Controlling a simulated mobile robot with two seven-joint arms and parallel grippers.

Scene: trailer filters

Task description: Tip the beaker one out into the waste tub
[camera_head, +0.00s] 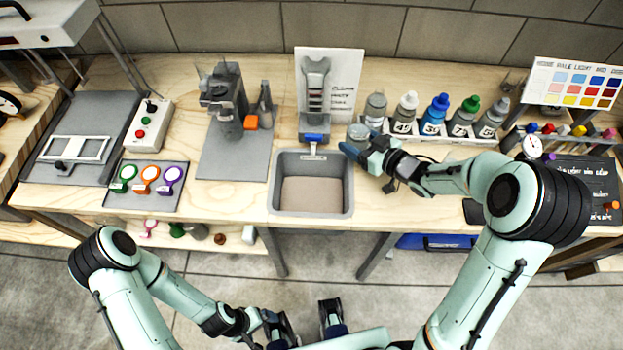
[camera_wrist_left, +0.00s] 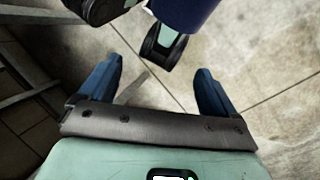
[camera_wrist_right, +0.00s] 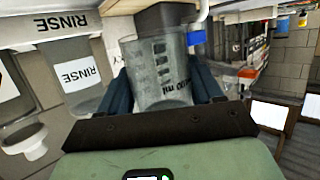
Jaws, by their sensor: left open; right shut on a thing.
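Beaker one (camera_wrist_right: 160,75) is a clear beaker with dark graduation marks, held between the fingers of my right gripper (camera_wrist_right: 160,95). In the head view the beaker (camera_head: 358,132) is at the right rim of a grey open tub (camera_head: 348,195) set in the bench, which I take for the waste tub. My right gripper (camera_head: 352,148) is shut on the beaker. I cannot tell how much is in the beaker. My left gripper (camera_wrist_left: 155,92) is open and empty, low in front of the bench and over the floor.
Several capped bottles (camera_head: 437,112) stand in a rack right of the beaker. A grey stand with a blue part (camera_head: 316,137) and a written sign (camera_head: 343,70) are behind the tub. A microscope-like device (camera_head: 226,100) is to the left.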

